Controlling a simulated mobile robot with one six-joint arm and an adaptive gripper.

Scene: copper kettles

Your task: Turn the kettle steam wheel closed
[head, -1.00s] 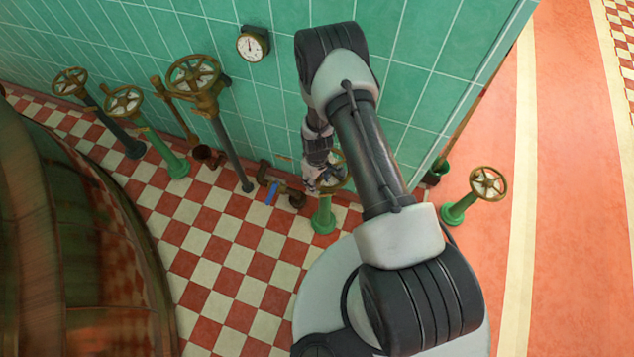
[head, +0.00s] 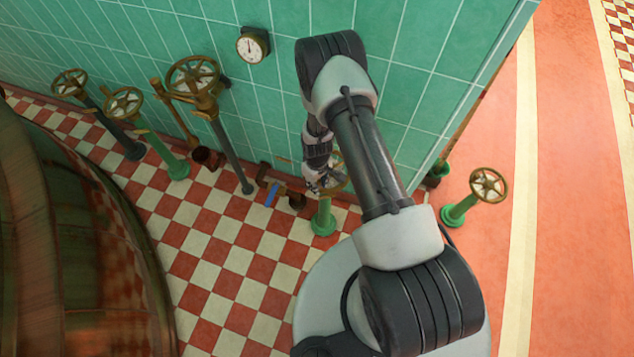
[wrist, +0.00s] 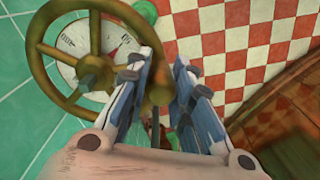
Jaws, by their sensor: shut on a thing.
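The brass steam wheel (wrist: 62,97) fills the upper left of the wrist view, with several spokes and a dark hub. A white dial (wrist: 112,47) with a red pointer shows behind its spokes. My gripper (wrist: 164,72) has its two blue-and-white fingers on either side of the wheel's right rim and is shut on it. In the head view the wheel (head: 341,184) tops a short green pedestal (head: 323,218) near the wall. There my gripper (head: 322,184) and wrist partly hide the wheel, and the finger contact is too small to make out.
Several other brass handwheels (head: 193,76) stand on posts along the green tiled wall at left. Another wheel (head: 488,185) stands at right. A blue-handled pipe valve (head: 271,194) is low by the wall. A large copper kettle (head: 80,250) fills the left. Checkered floor between is clear.

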